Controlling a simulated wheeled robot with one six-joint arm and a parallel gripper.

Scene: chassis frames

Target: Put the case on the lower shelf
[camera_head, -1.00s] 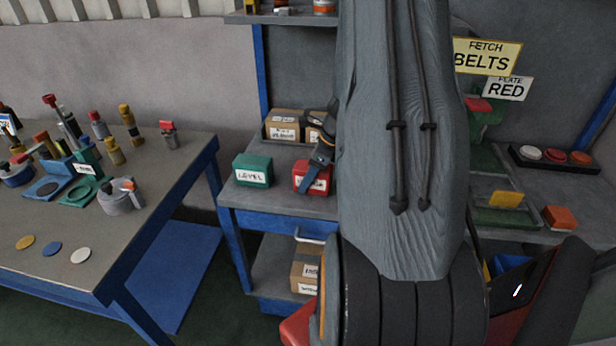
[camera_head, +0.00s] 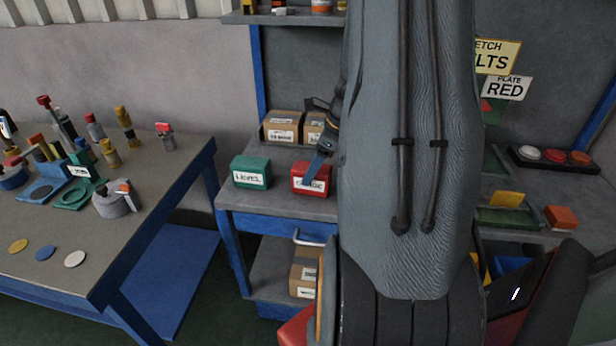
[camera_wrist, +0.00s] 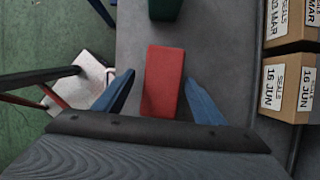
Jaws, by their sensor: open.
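A red case (camera_head: 311,179) with a white label sits on the grey bench top, its label not clearly readable. A green case (camera_head: 251,172) labelled LEVEL stands to its left. My gripper (camera_head: 320,165) is at the red case, with a blue finger in front of its label. In the wrist view the open fingers of my gripper (camera_wrist: 158,78) lie either side of the red case (camera_wrist: 163,85), with a gap showing on both sides. The green case (camera_wrist: 165,8) is just beyond it. The lower shelf (camera_head: 268,270) is under the bench; my arm hides its right part.
Cardboard boxes (camera_head: 283,127) stand behind the red case, and in the wrist view boxes (camera_wrist: 288,88) stand close to the right. Another box (camera_head: 304,274) is on the lower shelf, whose left part is clear. A table with tools (camera_head: 120,228) stands at the left.

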